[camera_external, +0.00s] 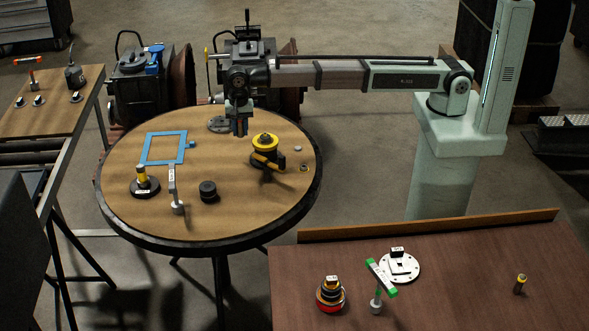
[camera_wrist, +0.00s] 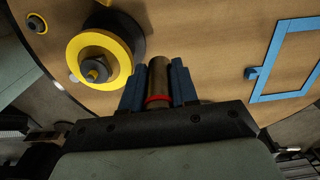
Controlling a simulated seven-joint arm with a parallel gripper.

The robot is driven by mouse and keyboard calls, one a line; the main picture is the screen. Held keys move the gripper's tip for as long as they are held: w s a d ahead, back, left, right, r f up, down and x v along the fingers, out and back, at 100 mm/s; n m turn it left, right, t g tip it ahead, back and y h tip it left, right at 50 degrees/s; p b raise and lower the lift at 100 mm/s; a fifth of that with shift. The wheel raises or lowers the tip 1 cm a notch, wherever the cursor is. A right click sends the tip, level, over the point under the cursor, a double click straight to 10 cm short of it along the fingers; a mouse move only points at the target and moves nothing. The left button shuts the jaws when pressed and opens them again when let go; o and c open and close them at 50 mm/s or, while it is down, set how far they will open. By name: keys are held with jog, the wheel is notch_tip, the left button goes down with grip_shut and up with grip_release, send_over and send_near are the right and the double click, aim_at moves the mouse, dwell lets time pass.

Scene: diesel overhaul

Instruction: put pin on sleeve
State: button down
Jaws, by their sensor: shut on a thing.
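My gripper (camera_external: 239,128) hangs above the back middle of the round table, pointing down. In the wrist view its two blue fingers (camera_wrist: 160,90) are shut on a brown metal cylinder with a red ring, which I take as the pin (camera_wrist: 159,82). The pin is hard to make out in the external view. A stack with a yellow ring and black base (camera_external: 265,143) stands to the gripper's right, apart from it; it also shows in the wrist view (camera_wrist: 98,58), with a grey centre stud. No part is clearly marked as the sleeve, so I cannot tell which one it is.
The round table (camera_external: 130,217) also holds a blue frame (camera_external: 147,150), a black base with a yellow post (camera_external: 145,183), a grey upright tool (camera_external: 175,190), a black cylinder (camera_external: 208,192) and a grey flat disc (camera_external: 220,124). The table's front right is clear.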

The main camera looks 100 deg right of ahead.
jog(key=w+a+r+n, duration=0.1)
jog(key=w+a+r, duration=0.15)
jog(key=a, duration=0.55)
jog(key=w+a+r+n, duration=0.1)
jog(key=w+a, duration=0.3)
jog(key=a, duration=0.4)
jog(key=m, duration=0.2)
send_over(211, 185)
jog(key=shift+f+m, duration=0.8)
jog(key=shift+f, duration=1.5)
jog(key=shift+f+m, duration=0.8)
jog(key=shift+f, duration=1.45)
jog(key=shift+f, duration=0.1)
jog(key=c, duration=0.9)
grip_release()
jog(key=shift+o, duration=0.2)
notch_tip(211, 185, up, 12)
